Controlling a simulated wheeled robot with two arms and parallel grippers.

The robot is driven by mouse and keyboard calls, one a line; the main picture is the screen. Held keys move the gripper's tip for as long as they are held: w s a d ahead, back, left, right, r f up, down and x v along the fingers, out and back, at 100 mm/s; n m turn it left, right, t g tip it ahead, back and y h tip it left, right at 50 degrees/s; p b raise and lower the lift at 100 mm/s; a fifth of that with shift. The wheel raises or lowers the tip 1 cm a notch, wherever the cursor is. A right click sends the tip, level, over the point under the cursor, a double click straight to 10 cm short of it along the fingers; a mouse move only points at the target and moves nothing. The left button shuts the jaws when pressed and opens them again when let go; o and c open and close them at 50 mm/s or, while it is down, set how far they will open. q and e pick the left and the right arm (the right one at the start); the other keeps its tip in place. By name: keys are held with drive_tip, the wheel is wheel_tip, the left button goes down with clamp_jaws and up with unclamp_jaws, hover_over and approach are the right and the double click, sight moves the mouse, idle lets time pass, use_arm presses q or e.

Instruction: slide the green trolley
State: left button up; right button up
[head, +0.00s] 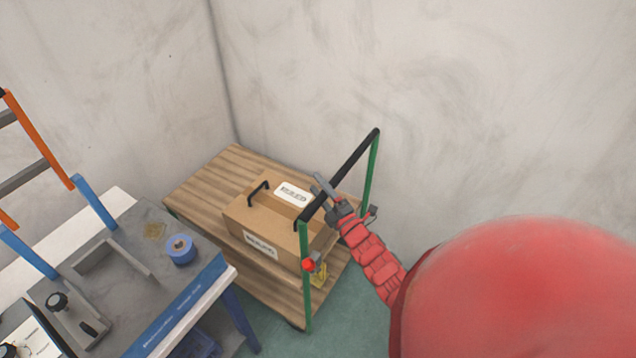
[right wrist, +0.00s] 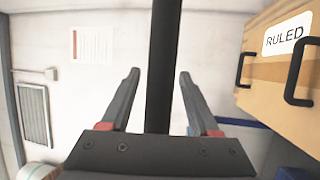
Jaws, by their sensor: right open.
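The green trolley has green posts (head: 306,275) and a black push bar (head: 358,154) across their top. Its wooden deck (head: 205,180) stands in the corner by the walls. My right gripper (head: 322,187) is open at the bar, about midway along it. In the right wrist view, the black bar (right wrist: 164,40) runs lengthwise between the two spread fingers of the gripper (right wrist: 158,75), with gaps on both sides. I cannot tell whether the bar touches the palm. My left gripper is out of view.
A labelled cardboard box (head: 240,222) with black handles sits on the deck; it also shows in the right wrist view (right wrist: 255,98). A workbench (head: 190,312) with blue tape (head: 180,249) stands close at left. Green floor (head: 345,320) is clear at the trolley's near end.

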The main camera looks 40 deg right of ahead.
drive_tip(key=shift+w, duration=0.25)
clamp_jaws()
idle(1.4)
